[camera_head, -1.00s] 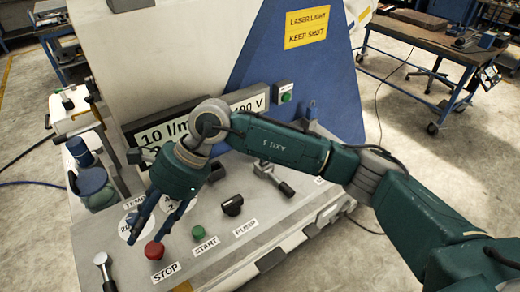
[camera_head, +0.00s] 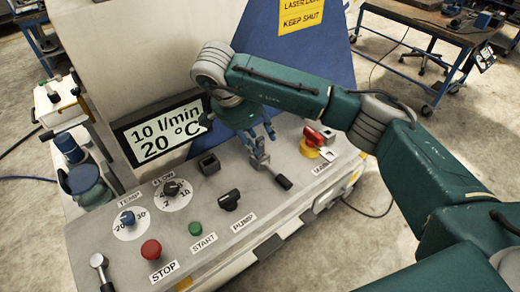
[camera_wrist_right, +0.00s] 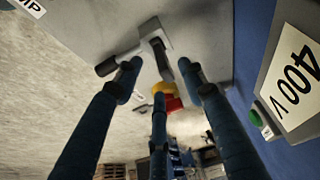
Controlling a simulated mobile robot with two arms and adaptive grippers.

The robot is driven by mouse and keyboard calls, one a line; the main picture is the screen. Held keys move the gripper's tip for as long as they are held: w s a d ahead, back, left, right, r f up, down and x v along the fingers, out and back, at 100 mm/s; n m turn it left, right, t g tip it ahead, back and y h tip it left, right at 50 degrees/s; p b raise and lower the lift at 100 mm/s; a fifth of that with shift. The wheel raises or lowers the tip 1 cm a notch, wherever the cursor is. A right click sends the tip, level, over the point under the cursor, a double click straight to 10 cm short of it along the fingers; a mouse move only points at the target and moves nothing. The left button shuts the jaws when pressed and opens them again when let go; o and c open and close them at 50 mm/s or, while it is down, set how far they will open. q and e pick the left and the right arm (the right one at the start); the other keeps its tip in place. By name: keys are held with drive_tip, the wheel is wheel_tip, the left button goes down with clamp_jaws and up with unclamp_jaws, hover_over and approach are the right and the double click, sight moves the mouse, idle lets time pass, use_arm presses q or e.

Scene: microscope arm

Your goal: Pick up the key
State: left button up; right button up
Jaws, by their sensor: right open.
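I cannot make out a clear key shape in either view. My right gripper (camera_head: 261,137) is open, with its blue fingers pointing down over the right part of the control panel. A metal latch-like piece (camera_head: 258,162) with a black handle (camera_head: 284,182) sits on the panel just below the fingers. In the right wrist view the fingers (camera_wrist_right: 163,78) are spread, with the metal piece (camera_wrist_right: 152,30) and its dark bar beyond and between them; I cannot tell whether they touch. My left gripper is not in view.
A red-and-yellow switch (camera_head: 311,142) stands right of the gripper. A black square box (camera_head: 208,163), black pump knob (camera_head: 229,200), green start button (camera_head: 195,229) and red stop button (camera_head: 151,249) lie left. The sloped blue housing (camera_head: 300,75) rises behind.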

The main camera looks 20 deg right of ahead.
sight(261, 146)
drive_tip(key=p+x, duration=0.1)
drive_tip(key=x, duration=0.2)
drive_tip(key=shift+w+a+f+p, duration=0.1)
drive_tip(key=shift+a+f+p, duration=0.05)
drive_tip(key=shift+f+p, duration=0.2)
drive_tip(key=shift+f, duration=0.4)
clamp_jaws()
drive_tip(key=shift+w+r, duration=0.1)
drive_tip(key=shift+r, duration=0.1)
drive_tip(key=shift+r, duration=0.25)
wheel_tip(261, 146, up, 19)
drive_tip(key=b, duration=0.3)
drive_tip(key=s+d+f+n+t+y, duration=0.1)
drive_tip(key=s+n+t+y, duration=0.1)
drive_tip(key=s+n, duration=0.8)
drive_tip(key=s, duration=0.5)
drive_tip(key=shift+s+d+t+y, duration=0.2)
drive_tip(key=shift+d+t+y, duration=0.1)
drive_tip(key=shift+d+y, duration=0.1)
